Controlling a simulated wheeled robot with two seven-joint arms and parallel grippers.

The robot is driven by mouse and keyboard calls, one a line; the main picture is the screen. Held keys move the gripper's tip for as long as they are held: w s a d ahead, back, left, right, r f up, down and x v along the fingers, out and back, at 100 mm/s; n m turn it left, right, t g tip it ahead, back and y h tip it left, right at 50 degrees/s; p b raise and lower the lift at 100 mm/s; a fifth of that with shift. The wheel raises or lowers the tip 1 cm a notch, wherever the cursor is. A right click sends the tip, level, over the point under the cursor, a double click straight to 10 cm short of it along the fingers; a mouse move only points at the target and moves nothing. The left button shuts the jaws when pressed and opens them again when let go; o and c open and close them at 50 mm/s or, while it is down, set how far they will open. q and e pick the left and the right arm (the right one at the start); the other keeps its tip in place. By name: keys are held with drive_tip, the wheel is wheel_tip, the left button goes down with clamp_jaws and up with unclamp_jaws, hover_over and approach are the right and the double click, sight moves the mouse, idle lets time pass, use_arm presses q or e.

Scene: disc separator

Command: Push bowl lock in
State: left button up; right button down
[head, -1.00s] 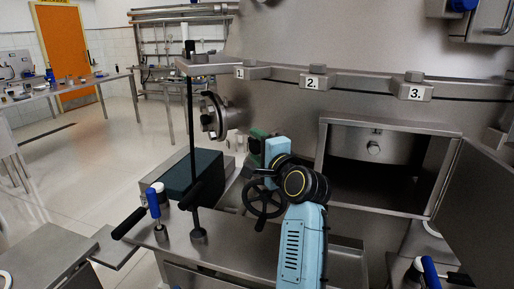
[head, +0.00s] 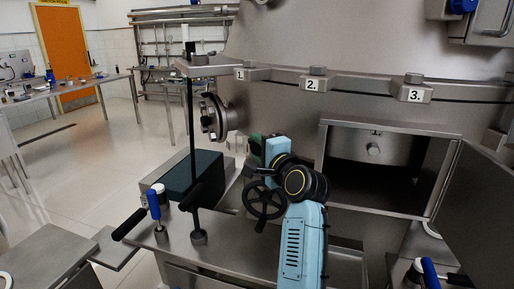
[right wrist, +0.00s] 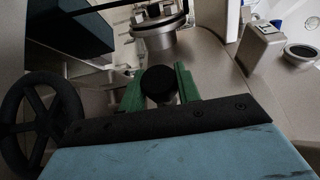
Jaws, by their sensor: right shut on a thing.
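My right gripper (head: 257,148) reaches to the machine's side, left of the open compartment. In the right wrist view its green fingers stand on both sides of a round black knob (right wrist: 158,84), which looks like the bowl lock. The fingers are shut on it. The knob's shaft and how far it sits in the machine are mostly hidden. In the head view the knob is hidden by my gripper and wrist. My left gripper is not in view.
A black handwheel (head: 264,199) is close below my right wrist and also shows in the right wrist view (right wrist: 38,124). A round metal fitting (head: 213,117) juts out to the upper left. A black upright rod (head: 192,140) and a dark box (head: 196,174) stand at the left.

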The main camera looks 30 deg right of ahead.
drive_tip(key=d, duration=0.1)
drive_tip(key=w+d+p, duration=0.1)
drive_tip(key=d, duration=0.1)
drive_tip(key=shift+s+a, duration=0.1)
drive_tip(key=shift+a, duration=0.05)
drive_tip(key=c, duration=1.3)
unclamp_jaws()
drive_tip(key=shift+c, duration=0.2)
drive_tip(key=o, duration=0.3)
drive_tip(key=shift+o, duration=0.2)
drive_tip(key=s, duration=1.3)
drive_tip(key=shift+a, duration=0.45)
